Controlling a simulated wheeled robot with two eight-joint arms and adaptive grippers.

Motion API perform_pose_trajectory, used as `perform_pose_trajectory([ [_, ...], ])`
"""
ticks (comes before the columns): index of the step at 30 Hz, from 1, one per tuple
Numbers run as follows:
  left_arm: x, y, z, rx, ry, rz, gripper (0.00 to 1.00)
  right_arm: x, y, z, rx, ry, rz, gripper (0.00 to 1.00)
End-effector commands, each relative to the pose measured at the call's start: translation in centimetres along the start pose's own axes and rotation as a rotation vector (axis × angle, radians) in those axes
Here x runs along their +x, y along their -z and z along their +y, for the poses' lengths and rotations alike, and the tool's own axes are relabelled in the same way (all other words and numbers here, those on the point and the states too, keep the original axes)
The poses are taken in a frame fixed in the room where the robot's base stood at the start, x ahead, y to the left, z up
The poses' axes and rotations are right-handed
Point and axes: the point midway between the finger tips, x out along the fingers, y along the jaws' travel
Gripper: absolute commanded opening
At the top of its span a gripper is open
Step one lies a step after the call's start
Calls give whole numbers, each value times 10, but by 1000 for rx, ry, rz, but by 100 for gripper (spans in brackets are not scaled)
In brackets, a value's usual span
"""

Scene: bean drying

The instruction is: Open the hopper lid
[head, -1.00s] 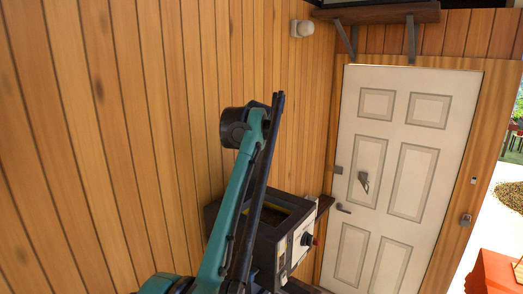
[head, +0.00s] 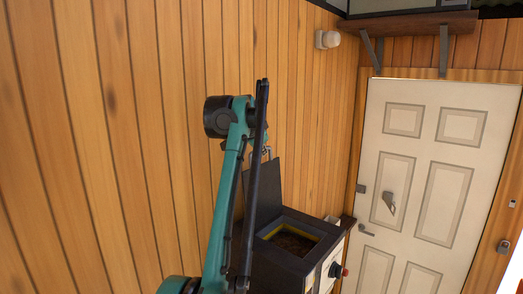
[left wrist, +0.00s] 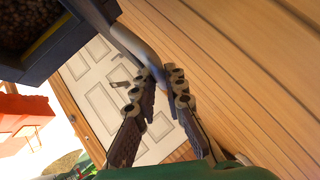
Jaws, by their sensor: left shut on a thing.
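The hopper (head: 318,231) is a dark box by the plank wall in the head view, with a yellow-edged opening and brown beans inside. Its dark lid (head: 264,190) stands raised, roughly upright, on the opening's left side. My left gripper (head: 264,150) is at the lid's top edge, partly hidden by my teal arm. In the left wrist view the fingers of my left gripper (left wrist: 160,82) are closed around a grey curved handle (left wrist: 138,43). The hopper (left wrist: 58,45) shows at upper left there, beans visible inside. My right gripper is not in view.
A white panelled door (head: 440,150) stands right of the hopper. A wall shelf (head: 410,25) with brackets is above it. The plank wall (head: 130,150) runs close behind my left arm. A red object (left wrist: 22,112) shows in the left wrist view.

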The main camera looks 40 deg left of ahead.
Motion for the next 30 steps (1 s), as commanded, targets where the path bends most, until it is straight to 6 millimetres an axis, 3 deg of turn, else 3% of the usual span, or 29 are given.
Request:
perform_pose_trajectory([
  [5, 0, 1, 0, -1, 1, 2, 0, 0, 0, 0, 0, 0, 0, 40],
  [6, 0, 1, 0, -1, 2, 2, 16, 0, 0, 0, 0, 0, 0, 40],
  [8, 0, 1, 0, -1, 1, 2, 32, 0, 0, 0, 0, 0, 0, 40],
  [20, -7, 0, 0, -1, 1, 1, 32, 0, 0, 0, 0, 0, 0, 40],
  [23, -21, 0, 0, -1, 1, 0, 32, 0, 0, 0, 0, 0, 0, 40],
  [30, -75, 0, 0, -1, 1, 0, 32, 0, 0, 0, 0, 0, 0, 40],
])
